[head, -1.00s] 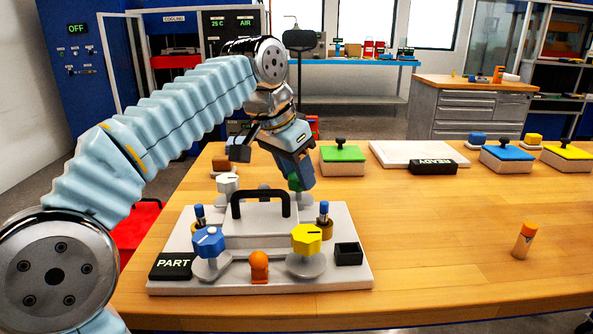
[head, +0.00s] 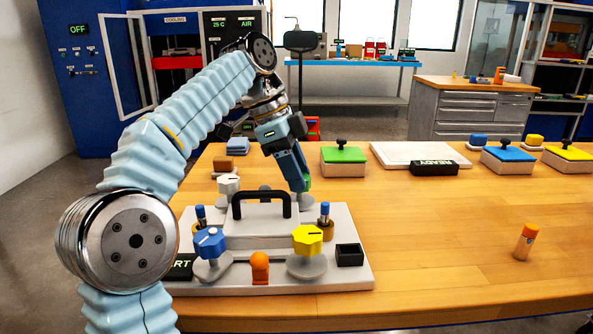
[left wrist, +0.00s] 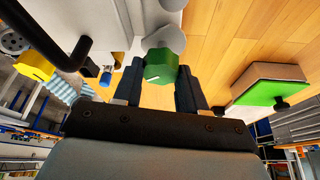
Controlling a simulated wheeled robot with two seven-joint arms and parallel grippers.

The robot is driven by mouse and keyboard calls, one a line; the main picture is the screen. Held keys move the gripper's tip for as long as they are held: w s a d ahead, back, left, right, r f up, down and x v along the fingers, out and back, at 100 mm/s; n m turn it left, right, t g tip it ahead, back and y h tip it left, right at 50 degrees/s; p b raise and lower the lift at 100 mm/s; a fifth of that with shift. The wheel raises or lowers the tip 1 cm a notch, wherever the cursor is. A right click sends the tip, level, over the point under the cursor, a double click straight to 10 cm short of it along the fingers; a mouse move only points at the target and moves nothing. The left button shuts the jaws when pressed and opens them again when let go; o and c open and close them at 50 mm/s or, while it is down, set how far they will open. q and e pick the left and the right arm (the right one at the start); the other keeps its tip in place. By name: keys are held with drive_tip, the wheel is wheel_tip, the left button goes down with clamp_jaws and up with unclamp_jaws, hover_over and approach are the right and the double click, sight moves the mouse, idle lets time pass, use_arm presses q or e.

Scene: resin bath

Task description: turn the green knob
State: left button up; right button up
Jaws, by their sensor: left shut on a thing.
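The green knob (left wrist: 160,66) shows in the left wrist view between the two dark fingers of my left gripper (left wrist: 157,85). It has a faceted rim and a white mark on its face. In the head view only a sliver of the green knob (head: 307,184) shows beside the fingers of my left gripper (head: 302,188), at the back right of the grey fixture plate (head: 340,278). The left gripper is shut on the knob. My right gripper is in neither view.
A green-lidded box (head: 343,155) stands right of the gripper.

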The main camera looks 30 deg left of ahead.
use_arm(q)
drive_tip(key=shift+w+m+g, duration=0.15)
drive_tip(key=shift+m+g, duration=0.65)
drive_tip(key=shift+m, duration=1.1)
drive_tip(key=o, duration=1.1)
drive_tip(key=shift+c, duration=0.2)
